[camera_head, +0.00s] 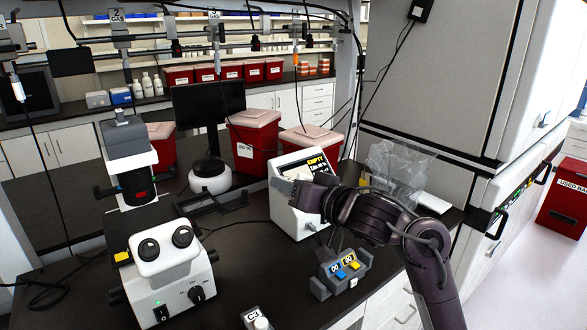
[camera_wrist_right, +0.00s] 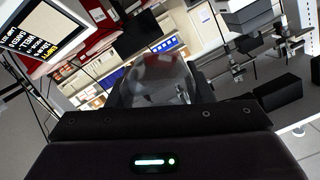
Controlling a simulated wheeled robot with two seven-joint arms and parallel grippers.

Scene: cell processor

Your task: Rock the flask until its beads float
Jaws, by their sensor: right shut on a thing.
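My right gripper (camera_head: 291,188) reaches from the right in the head view, in front of the white device with a small screen. It is shut on a clear, rounded thing, which I take to be the flask (camera_wrist_right: 160,76). The flask shows in the right wrist view, just beyond the dark gripper body, and its lower part is hidden. I cannot make out its beads or whether they float. In the head view, the flask is hard to tell apart from the gripper. My left gripper is not in view.
The white device (camera_head: 286,219) with the "EMPTY" screen stands close behind the gripper. A small button box (camera_head: 340,272) is below it. A microscope (camera_head: 165,255) stands at left, red bins (camera_head: 254,139) behind. A clear plastic bag (camera_head: 400,163) lies right of the device.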

